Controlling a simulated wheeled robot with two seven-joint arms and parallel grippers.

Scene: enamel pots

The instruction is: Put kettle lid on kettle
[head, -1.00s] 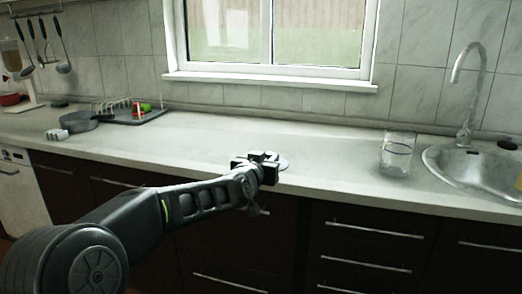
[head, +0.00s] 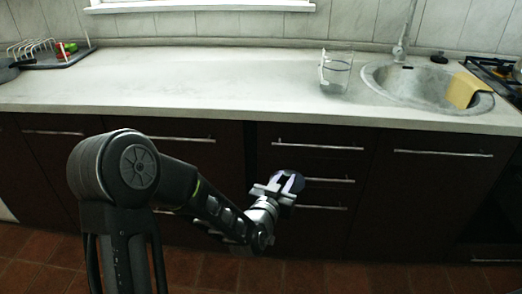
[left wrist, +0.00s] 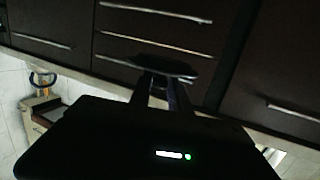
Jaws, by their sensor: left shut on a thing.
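My left gripper (head: 280,186) is shut on the kettle lid (head: 291,174), a small dark round disc. It holds the lid in the air in front of the dark drawer fronts, below the countertop. In the left wrist view the lid (left wrist: 166,66) shows as a thin dark disc at the ends of the two fingers (left wrist: 160,88), seen nearly edge-on. I see no kettle clearly in either view. My right gripper is not in view.
A clear glass jug (head: 336,73) stands on the counter (head: 200,85) left of the sink (head: 420,85). A stove (head: 500,70) is at the far right. A dish rack (head: 45,54) is at the left. The middle counter is clear.

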